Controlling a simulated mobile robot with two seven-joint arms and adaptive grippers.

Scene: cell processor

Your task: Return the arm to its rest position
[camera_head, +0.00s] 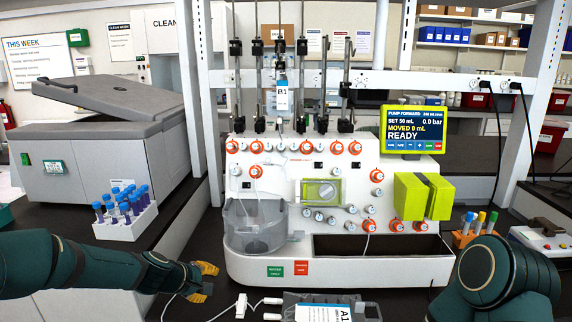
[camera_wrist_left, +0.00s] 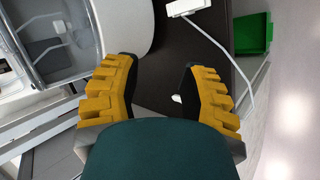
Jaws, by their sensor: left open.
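My left gripper (camera_head: 206,280) has yellow fingers and is low at the front left of the white cell processor (camera_head: 262,185). In the left wrist view the same gripper (camera_wrist_left: 164,78) has its two fingers spread, with nothing between them but dark bench top and a small white tip. My left arm (camera_head: 95,268) reaches in from the left. A rounded part of my right arm (camera_head: 490,272) fills the lower right of the head view. The right gripper is not in view.
A white rack (camera_head: 125,228) of blue-capped tubes stands above my left arm. A clear bag (camera_head: 325,309) labelled A1 and a white clamp (camera_head: 241,305) with thin tubing lie at the front edge. A green tray (camera_wrist_left: 253,33) shows in the wrist view.

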